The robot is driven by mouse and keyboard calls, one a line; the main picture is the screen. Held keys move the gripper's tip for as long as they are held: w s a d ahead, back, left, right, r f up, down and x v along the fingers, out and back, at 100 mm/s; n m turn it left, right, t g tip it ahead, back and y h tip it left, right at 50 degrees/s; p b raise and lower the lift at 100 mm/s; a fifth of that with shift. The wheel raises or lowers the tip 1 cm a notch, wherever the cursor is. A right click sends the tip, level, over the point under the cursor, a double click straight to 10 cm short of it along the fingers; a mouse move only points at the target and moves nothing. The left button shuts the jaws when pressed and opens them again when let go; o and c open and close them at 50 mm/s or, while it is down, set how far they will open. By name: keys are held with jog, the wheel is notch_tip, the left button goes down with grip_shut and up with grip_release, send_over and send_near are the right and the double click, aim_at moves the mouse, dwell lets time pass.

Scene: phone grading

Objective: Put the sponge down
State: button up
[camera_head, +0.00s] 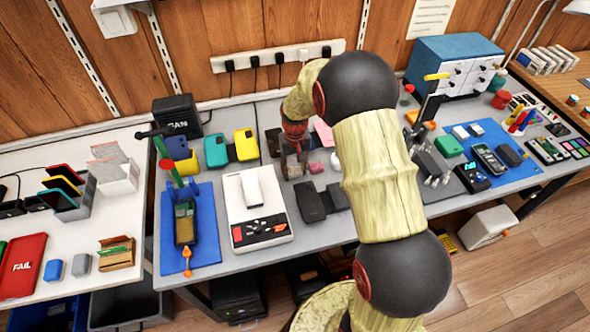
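My gripper (293,166) points down over the middle of the grey bench (270,260), below the power strip. Its fingers are small and dark here, and I cannot tell whether they are open or shut or hold anything. I cannot make out the sponge for certain. A small pink piece (316,168) lies just right of my gripper, and a flat pink item (324,134) is behind it. My arm hides part of the bench to the right.
A white device with a cradle (258,222) and a blue mat (205,262) are left of my gripper. Dark phones (310,202) lie in front of it. Colored cases (216,150) stand behind left. A blue instrument box (455,62) is at the back right.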

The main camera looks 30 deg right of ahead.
jog(key=o, duration=0.4)
jog(key=shift+c, duration=0.2)
notch_tip(320, 180, up, 13)
jog(key=p, duration=0.5)
notch_tip(320, 180, up, 8)
jog(key=r+t, duration=0.1)
send_over(295, 172)
jog(key=s+a, duration=0.3)
jog(key=s+a+r+n+t, duration=0.1)
jog(key=s+a+r, duration=0.3)
jog(key=s, duration=0.8)
jog(key=s+a+r+n+t, duration=0.1)
jog(key=s+a+r+t, duration=0.2)
jog(key=s+r, duration=0.5)
jog(key=s+a, duration=0.1)
jog(key=s, duration=0.3)
jog(key=shift+s+a+r+t, duration=0.25)
jog(key=shift+s+r+t, duration=0.05)
jog(key=shift+b, duration=0.3)
jog(key=shift+c, duration=0.6)
